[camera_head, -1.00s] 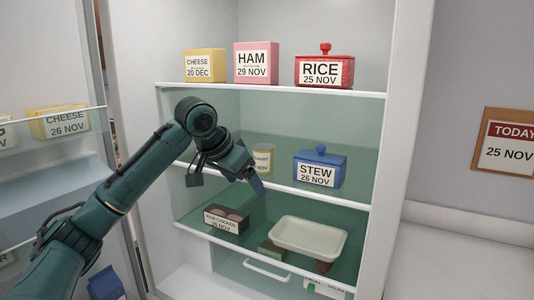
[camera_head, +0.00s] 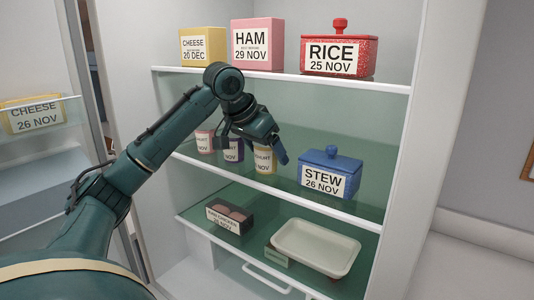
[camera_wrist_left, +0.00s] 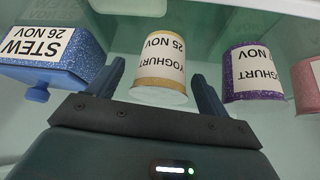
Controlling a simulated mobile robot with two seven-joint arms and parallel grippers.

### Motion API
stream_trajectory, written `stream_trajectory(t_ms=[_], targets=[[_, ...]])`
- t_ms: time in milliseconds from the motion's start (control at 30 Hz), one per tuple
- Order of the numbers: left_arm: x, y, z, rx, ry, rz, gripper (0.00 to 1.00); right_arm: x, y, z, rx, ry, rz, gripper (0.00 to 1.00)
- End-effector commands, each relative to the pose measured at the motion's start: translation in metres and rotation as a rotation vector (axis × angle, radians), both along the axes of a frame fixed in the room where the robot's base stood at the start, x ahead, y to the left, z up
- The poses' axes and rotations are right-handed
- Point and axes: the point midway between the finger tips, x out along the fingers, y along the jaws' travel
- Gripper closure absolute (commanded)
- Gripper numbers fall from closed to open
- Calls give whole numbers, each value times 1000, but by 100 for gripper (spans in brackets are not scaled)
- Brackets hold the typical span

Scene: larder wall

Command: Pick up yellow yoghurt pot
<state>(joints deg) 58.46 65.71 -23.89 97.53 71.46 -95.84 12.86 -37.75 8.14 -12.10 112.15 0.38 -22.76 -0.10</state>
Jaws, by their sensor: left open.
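The yellow yoghurt pot (camera_head: 265,160) stands on the middle fridge shelf, its upper part hidden by my left gripper (camera_head: 253,140). In the left wrist view the yoghurt pot (camera_wrist_left: 160,68) appears upside down, with a white label reading 25 NOV and a yellow band. It shows between the two spread fingers of my left gripper (camera_wrist_left: 160,88), which is open and empty. Whether the fingers reach around the pot is unclear. My right gripper is not in view.
A purple yoghurt pot (camera_head: 233,150) and a pink pot (camera_head: 205,141) stand left of the yellow one. A blue stew box (camera_head: 329,172) stands to its right. The shelf's white front edge (camera_head: 285,194) runs below.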

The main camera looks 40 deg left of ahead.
Motion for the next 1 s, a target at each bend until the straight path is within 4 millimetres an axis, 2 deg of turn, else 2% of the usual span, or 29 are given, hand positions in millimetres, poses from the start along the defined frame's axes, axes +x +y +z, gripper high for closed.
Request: stream_trajectory(t_ms=[133,433,1000], targets=[[10,-1,-15,1,2,1,22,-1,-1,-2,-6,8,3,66],[12,-1,-19,1,-1,0,22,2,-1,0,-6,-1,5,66],[12,-1,-18,1,-1,0,69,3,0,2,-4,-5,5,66]])
